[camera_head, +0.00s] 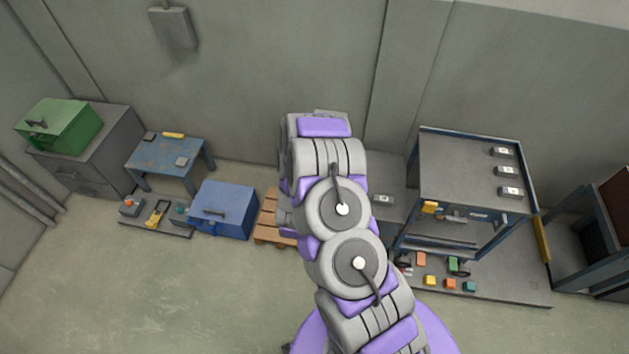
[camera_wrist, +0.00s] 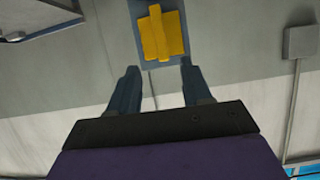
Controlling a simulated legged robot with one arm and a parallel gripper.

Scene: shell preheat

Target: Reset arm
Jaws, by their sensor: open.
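My arm is raised in front of the wall in the head view, and it hides part of the pallet and of the things behind it. My gripper is hidden by the arm there. In the wrist view my gripper (camera_wrist: 160,84) is open, with its two dark fingers apart and nothing between them. Beyond the fingertips is a yellow part (camera_wrist: 161,32) on a blue-grey panel. It is apart from the fingers.
A rack (camera_head: 470,165) with several small boxes stands at right, with small coloured blocks (camera_head: 430,281) below it. At left are a green box (camera_head: 62,126), a blue worktable (camera_head: 165,158) and a blue box (camera_head: 225,205) near a wooden pallet (camera_head: 268,213). The left floor is clear.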

